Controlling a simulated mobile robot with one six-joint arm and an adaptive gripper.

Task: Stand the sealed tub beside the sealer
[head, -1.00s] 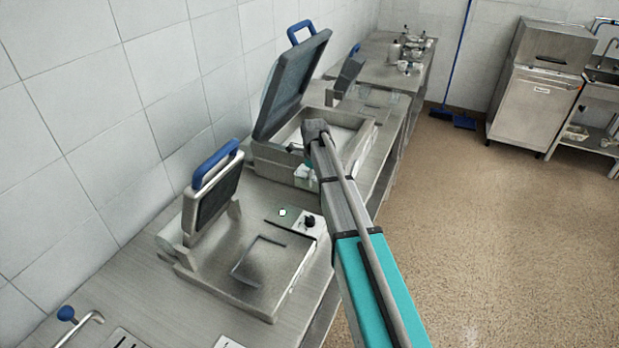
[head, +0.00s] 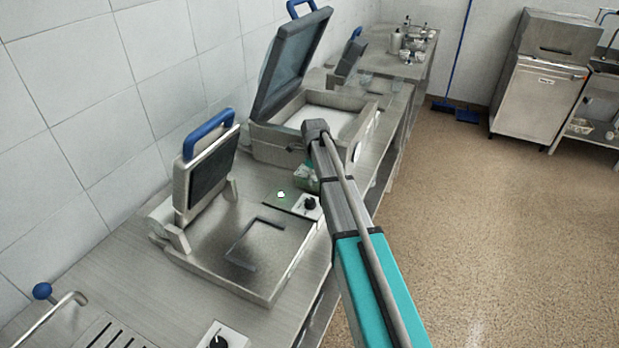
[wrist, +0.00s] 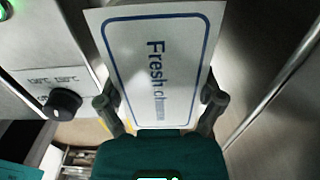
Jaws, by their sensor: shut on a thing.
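The sealer (head: 235,255) stands on the steel bench in the head view, its blue-handled lid raised. Its knob (head: 310,203) and green light are at its far right corner; the knob (wrist: 66,103) also shows at left in the wrist view. My gripper (wrist: 160,98) is shut on the sealed tub (wrist: 157,60), whose pale top film has a blue border and the word "Fresh". The tub is to the right of the sealer's panel in the wrist view. In the head view my arm mostly hides the tub, and whether it touches the bench cannot be told.
A larger machine (head: 270,143) with its lid raised stands just beyond the sealer. Another bench (head: 385,50) with small items is farther back. A white tiled wall runs along the left. A steel cabinet (head: 538,100) stands at the back right, with open floor before it.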

